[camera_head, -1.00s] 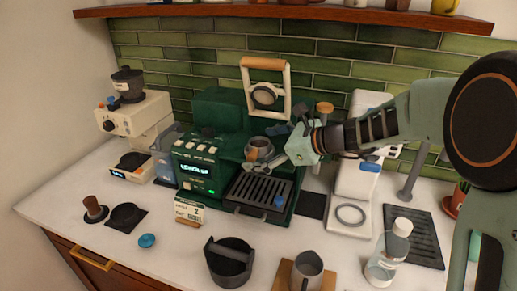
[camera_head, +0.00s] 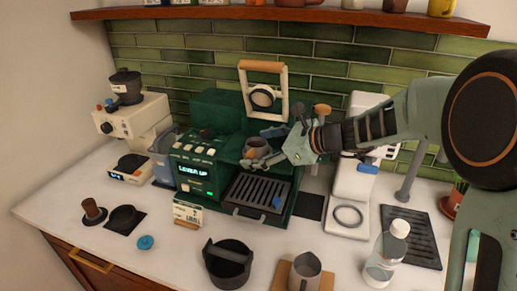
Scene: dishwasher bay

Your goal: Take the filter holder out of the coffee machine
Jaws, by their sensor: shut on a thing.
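The green coffee machine (camera_head: 207,150) stands on the counter against the tiled wall, with its lever handle (camera_head: 263,66) up and a lit display. The filter holder (camera_head: 256,146) shows as a round metal and brown part at the front of the machine, above the drip tray (camera_head: 255,193). My gripper (camera_head: 272,154) reaches in from the right and is shut on the filter holder. The fingers cover part of it, and its handle is mostly hidden. I cannot tell whether the holder is still seated in the machine.
A white grinder (camera_head: 352,190) stands close to the right of the machine. A bottle (camera_head: 387,252), a metal jug (camera_head: 304,271) and a black knock box (camera_head: 228,262) stand in front. A small sign (camera_head: 188,214) stands before the machine. A shelf (camera_head: 280,13) runs above.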

